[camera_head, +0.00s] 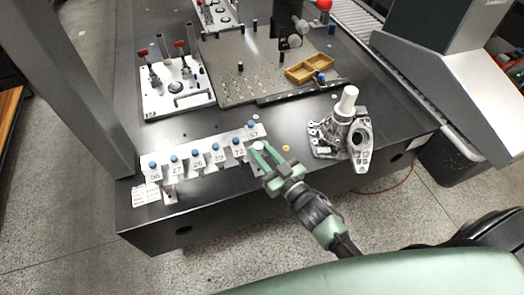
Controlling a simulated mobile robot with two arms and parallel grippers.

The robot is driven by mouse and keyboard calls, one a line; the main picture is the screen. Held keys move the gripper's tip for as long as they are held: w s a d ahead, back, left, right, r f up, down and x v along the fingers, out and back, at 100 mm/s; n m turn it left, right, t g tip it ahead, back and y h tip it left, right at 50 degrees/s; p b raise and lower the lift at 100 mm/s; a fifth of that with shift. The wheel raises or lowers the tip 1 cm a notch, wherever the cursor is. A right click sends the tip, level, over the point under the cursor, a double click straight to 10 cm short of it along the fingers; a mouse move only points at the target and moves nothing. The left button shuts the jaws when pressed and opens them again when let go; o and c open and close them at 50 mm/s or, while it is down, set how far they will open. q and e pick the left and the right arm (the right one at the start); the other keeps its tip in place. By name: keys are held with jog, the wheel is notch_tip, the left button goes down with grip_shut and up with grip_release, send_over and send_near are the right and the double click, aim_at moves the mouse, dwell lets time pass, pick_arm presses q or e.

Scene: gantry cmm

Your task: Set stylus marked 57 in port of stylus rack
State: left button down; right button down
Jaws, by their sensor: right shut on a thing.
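The stylus rack (206,172) is a pale strip near the front left edge of the dark table. Several blue-topped styli with number plates stand along it, including 56 (155,177), 29 (219,159) and 72 (239,154). The stylus marked 57 (253,133) shows at the rack's right end, set higher and farther back than the row. My right gripper (262,148) is shut on it, its green fingertips just below the number plate. The fingers and plate hide the port there, so I cannot tell whether the stylus is seated. My left gripper is not in view.
A grey metal casting with a white cylinder (347,103) stands right of my gripper. Behind are a perforated plate (240,85), a fixture plate with red knobs (190,99) and a wooden tray (309,68). A white card (146,194) lies at the front left.

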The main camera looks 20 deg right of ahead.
jog(key=shift+f, duration=0.15)
jog(key=c, duration=1.1)
grip_release()
jog(key=b+v, duration=0.1)
jog(key=v, duration=0.6)
jog(key=shift+s+d, duration=0.1)
jog(key=shift+s, duration=0.3)
